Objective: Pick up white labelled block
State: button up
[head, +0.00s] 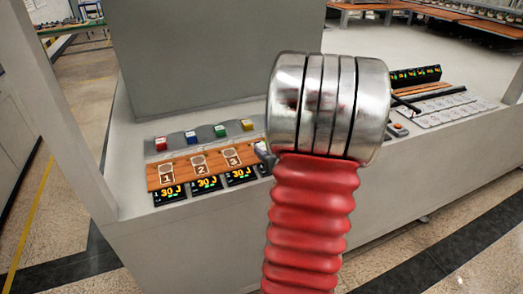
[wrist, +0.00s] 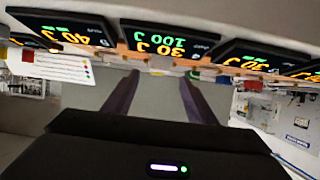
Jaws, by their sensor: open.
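My gripper (wrist: 161,80) is open in the wrist view, its two dark purple fingers apart with grey surface showing between them. Near the fingertips, a small pale block (wrist: 157,72) shows below the display panels. It is too small and blurred to read a label or confirm it is the white labelled block. In the head view my red-sleeved arm and its metal collar cover the middle, and the gripper is largely hidden behind them. Small blocks stand in a row on the console: red (head: 160,144), blue (head: 190,136), green (head: 220,130) and yellow (head: 247,124).
A wooden strip (head: 182,173) with numbered places 1, 2 and 3 lies in front of the blocks. Dark displays (head: 206,184) line its near side. A tall grey column (head: 200,60) rises behind. More displays (head: 414,76) and a pale button panel (head: 450,108) are at right.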

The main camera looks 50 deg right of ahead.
jog(key=shift+w+d+f, duration=0.25)
jog(key=shift+w+d, duration=0.05)
jog(key=shift+w, duration=0.25)
jog(key=shift+w, duration=0.1)
jog(key=shift+x, duration=2.5)
jog(key=shift+f, duration=0.1)
jog(key=c, duration=1.3)
jog(key=shift+r, duration=5.05)
